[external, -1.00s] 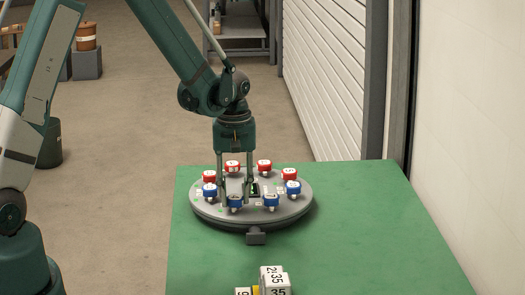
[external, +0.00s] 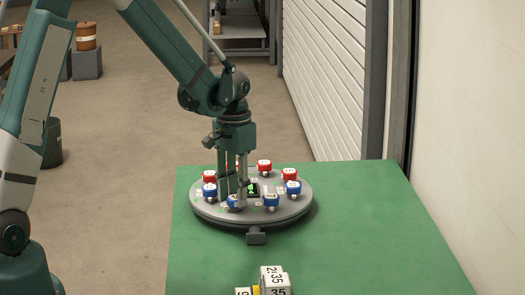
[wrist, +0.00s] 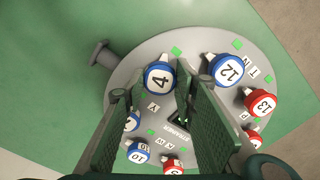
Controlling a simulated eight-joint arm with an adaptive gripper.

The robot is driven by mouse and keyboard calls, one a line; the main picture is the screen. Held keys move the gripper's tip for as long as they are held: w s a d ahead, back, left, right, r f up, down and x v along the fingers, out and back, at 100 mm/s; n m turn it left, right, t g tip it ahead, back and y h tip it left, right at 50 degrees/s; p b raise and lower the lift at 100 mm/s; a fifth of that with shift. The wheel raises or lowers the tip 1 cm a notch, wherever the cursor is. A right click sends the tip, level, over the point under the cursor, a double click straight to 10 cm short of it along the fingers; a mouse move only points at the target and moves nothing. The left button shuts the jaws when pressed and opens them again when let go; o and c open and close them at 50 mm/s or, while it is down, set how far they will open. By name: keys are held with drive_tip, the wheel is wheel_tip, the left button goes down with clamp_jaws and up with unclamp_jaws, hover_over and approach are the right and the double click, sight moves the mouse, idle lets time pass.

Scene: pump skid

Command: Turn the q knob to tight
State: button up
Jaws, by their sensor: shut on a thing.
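My gripper (external: 236,201) points down over the near left part of a round grey turntable (external: 213,212). It is shut on the blue knob marked 4 (wrist: 157,77), whose white pointer tab (wrist: 165,57) points up in the wrist view, close to a green square mark (wrist: 176,51). In the external view this knob is mostly hidden behind the fingers. I cannot read a letter q beside any knob, nor the word tight.
Several more knobs ring the turntable, around a small dark screen (external: 253,189). Number blocks (external: 273,281) lie at the front of the green table (external: 370,230).

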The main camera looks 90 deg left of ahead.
sight(235, 197)
drive_tip(key=m+b, duration=0.1)
drive_tip(key=m, duration=0.3)
drive_tip(key=shift+m, duration=0.4)
drive_tip(key=o, duration=0.9)
drive_tip(key=shift+r, duration=0.1)
wheel_tip(235, 197, up, 12)
idle(0.6)
drive_tip(key=shift+d, duration=0.1)
